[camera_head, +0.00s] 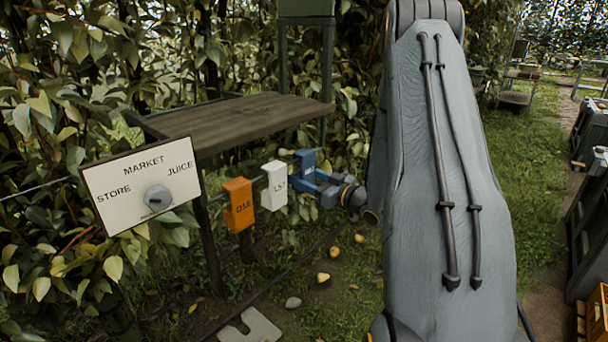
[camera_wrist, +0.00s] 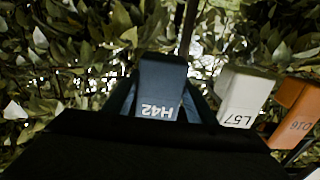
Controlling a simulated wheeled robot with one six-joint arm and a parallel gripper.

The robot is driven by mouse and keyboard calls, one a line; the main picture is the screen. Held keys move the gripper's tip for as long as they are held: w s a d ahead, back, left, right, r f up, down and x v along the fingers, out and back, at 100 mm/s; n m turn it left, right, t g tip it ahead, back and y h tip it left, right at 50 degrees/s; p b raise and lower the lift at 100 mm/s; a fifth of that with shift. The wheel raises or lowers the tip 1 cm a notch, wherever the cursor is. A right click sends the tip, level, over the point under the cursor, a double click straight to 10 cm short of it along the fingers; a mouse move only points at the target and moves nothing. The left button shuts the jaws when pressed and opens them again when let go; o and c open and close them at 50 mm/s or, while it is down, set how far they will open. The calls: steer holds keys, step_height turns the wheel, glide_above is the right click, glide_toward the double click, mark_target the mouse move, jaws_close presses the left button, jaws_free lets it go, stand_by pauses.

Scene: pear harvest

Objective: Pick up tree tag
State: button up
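Three tags hang in a row beside the foliage: an orange tag marked D16 (camera_head: 239,204), a white tag marked L57 (camera_head: 275,185) and a blue tag (camera_head: 305,162). In the wrist view the blue tag (camera_wrist: 161,88) reads H42, upside down, and sits between the two dark fingers of my gripper (camera_wrist: 162,98). The white tag (camera_wrist: 243,98) and the orange tag (camera_wrist: 298,108) are to its right. In the head view my gripper (camera_head: 307,181) reaches in from the right at the blue tag. Whether the fingers press on it cannot be told.
A sign (camera_head: 142,186) with a knob reads STORE, MARKET, JUICE. A wooden shelf (camera_head: 235,120) is above the tags. Yellow fruits (camera_head: 323,278) lie on the ground below. Dense leaves stand behind. Dark crates (camera_head: 590,130) are at the far right, with grass between.

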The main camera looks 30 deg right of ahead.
mark_target(309, 168)
steer(key=c, duration=0.6)
steer(key=shift+r, duration=0.75)
step_height(309, 168, up, 2)
steer(key=shift+r, duration=0.1)
steer(key=v, duration=1.8)
steer(key=shift+b, duration=0.3)
steer(key=shift+s, duration=0.1)
